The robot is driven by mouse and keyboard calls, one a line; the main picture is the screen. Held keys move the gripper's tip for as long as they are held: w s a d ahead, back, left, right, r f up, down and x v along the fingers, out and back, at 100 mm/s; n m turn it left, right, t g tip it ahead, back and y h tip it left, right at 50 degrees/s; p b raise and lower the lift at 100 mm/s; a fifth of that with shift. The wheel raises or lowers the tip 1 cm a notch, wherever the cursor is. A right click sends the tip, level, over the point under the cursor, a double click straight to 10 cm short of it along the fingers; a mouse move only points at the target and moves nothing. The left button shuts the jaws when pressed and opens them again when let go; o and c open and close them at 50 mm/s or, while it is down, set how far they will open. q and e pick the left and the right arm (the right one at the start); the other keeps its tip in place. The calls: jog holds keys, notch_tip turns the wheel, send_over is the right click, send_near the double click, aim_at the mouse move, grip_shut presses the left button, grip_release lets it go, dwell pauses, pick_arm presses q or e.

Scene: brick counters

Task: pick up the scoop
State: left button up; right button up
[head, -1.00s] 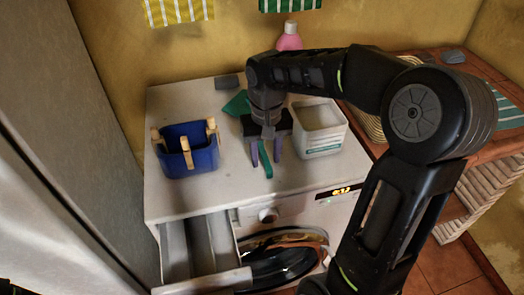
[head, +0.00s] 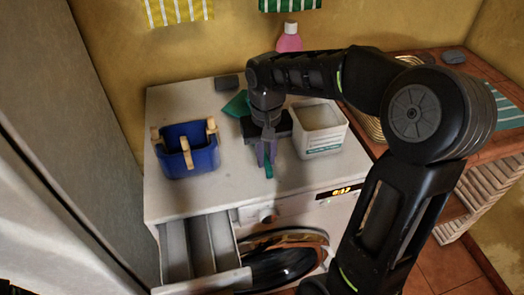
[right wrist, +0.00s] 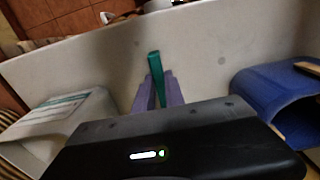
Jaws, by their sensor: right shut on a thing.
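The green scoop lies on top of the white washing machine (head: 215,200). Its wide head (head: 236,105) shows behind my right arm in the head view, and its handle (head: 269,171) comes out toward the front. My right gripper (head: 267,155) points down and is shut on the scoop's handle, with the purple fingers on both sides of it. In the right wrist view the green handle (right wrist: 154,66) stands between the two purple fingers (right wrist: 158,92). The middle of the scoop is hidden by my gripper. My left gripper is not in view.
A blue basket with clothespins (head: 190,165) stands left of the gripper. A white box of powder (head: 320,140) stands close on the right. A dark grey block (head: 227,82) and a pink bottle (head: 289,40) are at the back. The detergent drawer (head: 200,250) is pulled out at the front.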

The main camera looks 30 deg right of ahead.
grip_shut()
jog(key=shift+r, duration=0.1)
notch_tip(320, 180, up, 10)
jog(key=shift+r, duration=0.15)
dwell(0.5)
dwell(0.7)
